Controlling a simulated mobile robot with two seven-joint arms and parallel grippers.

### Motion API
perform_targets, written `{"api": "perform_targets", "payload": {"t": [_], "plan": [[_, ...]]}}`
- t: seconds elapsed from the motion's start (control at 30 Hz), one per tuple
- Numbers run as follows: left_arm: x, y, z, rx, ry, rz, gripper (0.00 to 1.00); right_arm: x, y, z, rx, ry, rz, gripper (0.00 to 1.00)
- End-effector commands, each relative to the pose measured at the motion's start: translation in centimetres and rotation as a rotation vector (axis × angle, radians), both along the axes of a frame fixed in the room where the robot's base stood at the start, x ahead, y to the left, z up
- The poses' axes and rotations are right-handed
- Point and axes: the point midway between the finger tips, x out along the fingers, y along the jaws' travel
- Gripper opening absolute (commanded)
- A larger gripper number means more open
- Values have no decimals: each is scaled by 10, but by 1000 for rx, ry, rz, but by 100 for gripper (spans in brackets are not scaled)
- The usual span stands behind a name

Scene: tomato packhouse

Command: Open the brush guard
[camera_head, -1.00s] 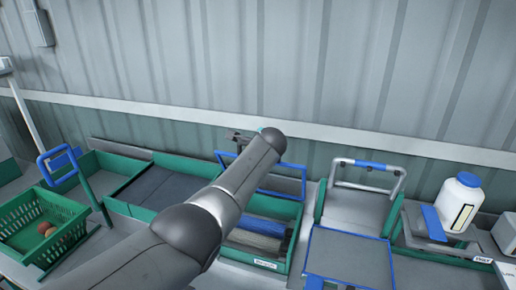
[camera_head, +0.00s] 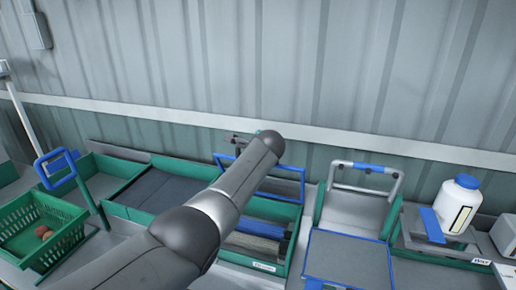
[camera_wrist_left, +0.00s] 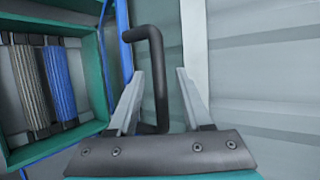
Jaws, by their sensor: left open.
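The brush guard (camera_head: 290,187) is a blue-edged frame standing raised and tilted at the back of the green brush box (camera_head: 294,212). Grey and blue brushes (camera_head: 255,242) show in the box below it. In the left wrist view the guard's blue edge (camera_wrist_left: 125,55) runs beside a dark bent handle (camera_wrist_left: 157,65). My left gripper (camera_wrist_left: 160,74) is open, with its fingers on either side of the handle; I cannot tell whether they touch it. In the head view my left arm hides most of the gripper and part of the guard. My right gripper is not in view.
A green crate (camera_head: 75,238) with reddish produce stands at left beside a blue hoop on a post (camera_head: 56,168). A blue-edged panel (camera_head: 348,260) and a railed tray (camera_head: 352,208) lie right of the box. A white bottle (camera_head: 462,200) stands further right. A ribbed wall (camera_head: 330,60) closes the back.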

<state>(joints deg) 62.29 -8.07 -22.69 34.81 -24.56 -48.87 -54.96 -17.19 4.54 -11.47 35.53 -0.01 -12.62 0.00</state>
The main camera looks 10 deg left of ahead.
Motion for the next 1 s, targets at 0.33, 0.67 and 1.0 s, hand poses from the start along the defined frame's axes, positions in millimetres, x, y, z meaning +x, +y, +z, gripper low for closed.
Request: {"api": "perform_targets", "payload": {"t": [0.33, 0.67, 1.0], "plan": [[-12, -3, 9, 0, -1, 0, 50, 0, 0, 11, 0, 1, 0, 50], [-34, -10, 21, -1, -1, 0, 50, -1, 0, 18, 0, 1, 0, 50], [-63, -17, 37, 0, -2, -1, 50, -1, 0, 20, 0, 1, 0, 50]]}}
